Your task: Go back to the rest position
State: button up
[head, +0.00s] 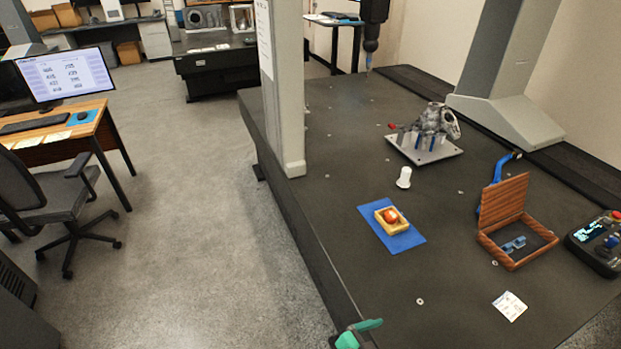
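I see nothing held in the visible part. An open wooden box (512,262) with small blue items inside stands at the right. A yellow tray (381,225) holding an orange-red round item (390,215) sits on a blue mat (408,240). A white cylindrical piece (404,178) stands behind it.
A metal casting (436,122) stands on a fixture plate (425,153). A control box (598,246) is at the right edge, and a white card (510,306) lies in front. The gantry column (284,90) rises at the table's left edge. The floor (200,230) left of it is clear.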

jog(key=s+a+f+n+t+y, duration=0.25)
jog(key=s+a+n+y, duration=0.2)
jog(key=a, duration=0.35)
jog(key=s+a+f+n+t+y, duration=0.2)
jog(key=s+a+n+t+y, duration=0.15)
jog(key=s+a, duration=0.35)
jog(key=s+a+r+n+t+y, duration=0.1)
jog(key=s+a+r+n+t, duration=0.1)
jog(key=s+r, duration=0.4)
jog(key=s+a+r+n+t+y, duration=0.1)
jog(key=s+a+r+n, duration=0.1)
jog(key=s+r, duration=0.4)
jog(key=shift+a+r+t+y, duration=0.3)
jog(key=shift+a+r+t, duration=0.1)
jog(key=shift+a, duration=0.45)
